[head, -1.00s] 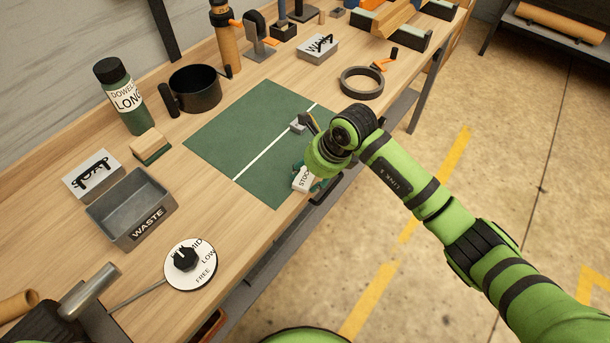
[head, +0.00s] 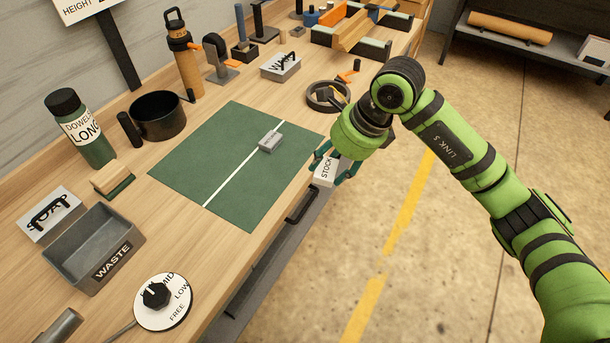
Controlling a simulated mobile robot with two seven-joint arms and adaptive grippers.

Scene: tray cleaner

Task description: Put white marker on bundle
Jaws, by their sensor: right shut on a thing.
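A white block lettered STOCK (head: 325,170), the likely white marker, sits between the teal fingers of my right gripper (head: 335,165). The fingers are shut on it. It is held near the table's front edge, to the right of the green mat (head: 185,176). My right wrist covers part of the gripper from above. I cannot tell for certain which thing is the bundle; a tan upright cylinder with black bands (head: 187,70) stands at the back of the table. My left gripper is not in view.
A small grey block (head: 271,142) is on the mat. A black mug (head: 160,116), a green bottle (head: 82,132), a WASTE bin (head: 83,262) and a dial (head: 163,302) stand left. A tape ring (head: 318,96) lies beyond the mat. A drawer handle (head: 302,207) juts below the table edge.

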